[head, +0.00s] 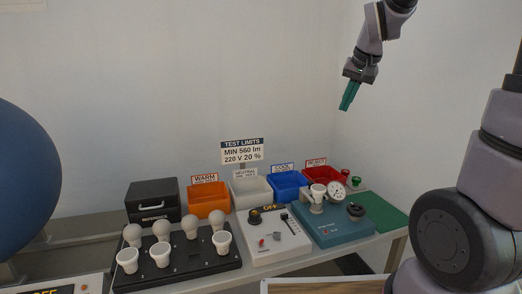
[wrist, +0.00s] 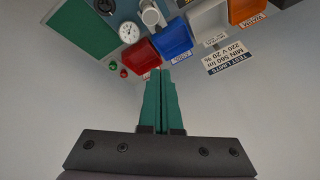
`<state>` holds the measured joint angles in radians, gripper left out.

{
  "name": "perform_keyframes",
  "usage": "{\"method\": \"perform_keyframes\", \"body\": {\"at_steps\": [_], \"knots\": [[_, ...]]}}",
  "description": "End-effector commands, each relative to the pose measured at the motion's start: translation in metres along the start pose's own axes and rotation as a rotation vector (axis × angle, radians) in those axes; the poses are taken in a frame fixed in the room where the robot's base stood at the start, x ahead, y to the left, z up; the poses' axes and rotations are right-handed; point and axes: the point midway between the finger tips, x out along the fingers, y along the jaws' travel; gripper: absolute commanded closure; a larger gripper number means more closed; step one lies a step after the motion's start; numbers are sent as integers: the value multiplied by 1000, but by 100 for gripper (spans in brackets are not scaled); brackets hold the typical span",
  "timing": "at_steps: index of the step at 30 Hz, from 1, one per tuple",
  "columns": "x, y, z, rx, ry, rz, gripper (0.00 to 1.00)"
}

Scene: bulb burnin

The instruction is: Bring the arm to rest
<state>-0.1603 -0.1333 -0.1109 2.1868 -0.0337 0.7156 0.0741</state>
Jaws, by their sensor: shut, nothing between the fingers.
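My gripper (head: 348,97) has green fingers and hangs high above the right end of the bench, near the back wall. In the wrist view its fingers (wrist: 162,75) are together with nothing between them. My arm reaches down to it from the top right in the head view. The gripper touches nothing. The bench and its bins lie well below it.
A black tray (head: 180,264) holds several bulbs and white cups. Orange (head: 208,202), white (head: 250,192), blue (head: 287,188) and red bins stand along the back. A teal tester with a gauge (head: 335,192) and a green mat (head: 378,210) are at right. Air around the gripper is clear.

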Motion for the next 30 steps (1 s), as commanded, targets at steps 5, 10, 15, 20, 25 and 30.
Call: {"method": "perform_keyframes", "body": {"at_steps": [5, 10, 15, 20, 25, 30], "knots": [[-65, 15, 48, 26, 45, -49, 100], [-104, 28, 98, 40, 83, -78, 100], [-122, 37, 135, 46, 110, -92, 100], [-127, 40, 149, 48, 118, -95, 100], [-127, 41, 150, 48, 118, -96, 100], [-127, 40, 150, 48, 118, -96, 100]]}}
